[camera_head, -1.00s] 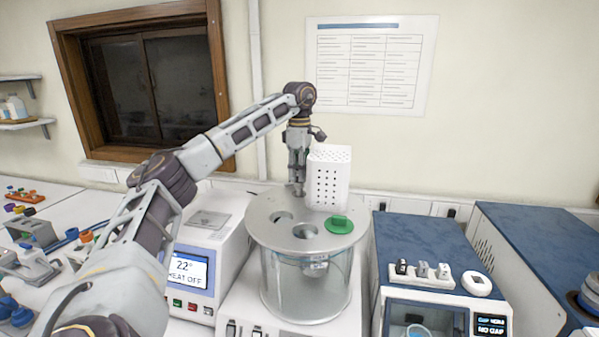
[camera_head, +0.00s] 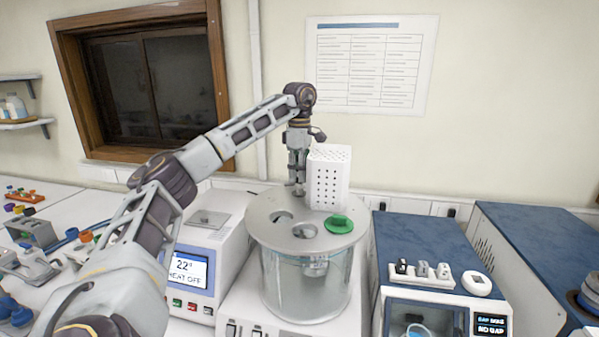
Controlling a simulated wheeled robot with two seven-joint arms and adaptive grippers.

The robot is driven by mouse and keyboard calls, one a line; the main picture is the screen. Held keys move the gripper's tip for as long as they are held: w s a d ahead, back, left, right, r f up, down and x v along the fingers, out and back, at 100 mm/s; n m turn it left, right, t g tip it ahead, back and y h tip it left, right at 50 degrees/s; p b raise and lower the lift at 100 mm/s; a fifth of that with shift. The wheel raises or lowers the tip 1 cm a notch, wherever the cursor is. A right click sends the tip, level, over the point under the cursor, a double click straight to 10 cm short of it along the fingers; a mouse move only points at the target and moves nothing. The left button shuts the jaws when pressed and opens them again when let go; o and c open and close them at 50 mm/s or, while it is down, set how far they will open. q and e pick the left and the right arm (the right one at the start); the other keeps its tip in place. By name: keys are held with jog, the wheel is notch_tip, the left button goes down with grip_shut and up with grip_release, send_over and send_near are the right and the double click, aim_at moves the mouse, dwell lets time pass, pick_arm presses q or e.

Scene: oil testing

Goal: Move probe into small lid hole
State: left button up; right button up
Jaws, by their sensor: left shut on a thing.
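The round metal lid (camera_head: 268,226) sits on a clear glass vessel (camera_head: 283,285) in the middle. My left gripper (camera_head: 298,185) points down over the back of the lid, beside a white perforated box (camera_head: 328,178). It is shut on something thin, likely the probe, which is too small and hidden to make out. The small hole under it is not clearly visible. My right gripper is not in view.
A heater unit with a display (camera_head: 188,270) stands left of the vessel. A blue-topped machine (camera_head: 425,245) with small switches stands to the right. The white perforated box is close beside my left gripper. The wall is behind.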

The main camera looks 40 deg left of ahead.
pick_arm(q)
jog(key=shift+f, duration=0.65)
dwell(0.4)
jog(key=shift+r, duration=0.85)
dwell(0.4)
jog(key=shift+f, duration=0.8)
dwell(1.4)
jog(key=o, duration=0.8)
jog(key=shift+r, duration=5.5)
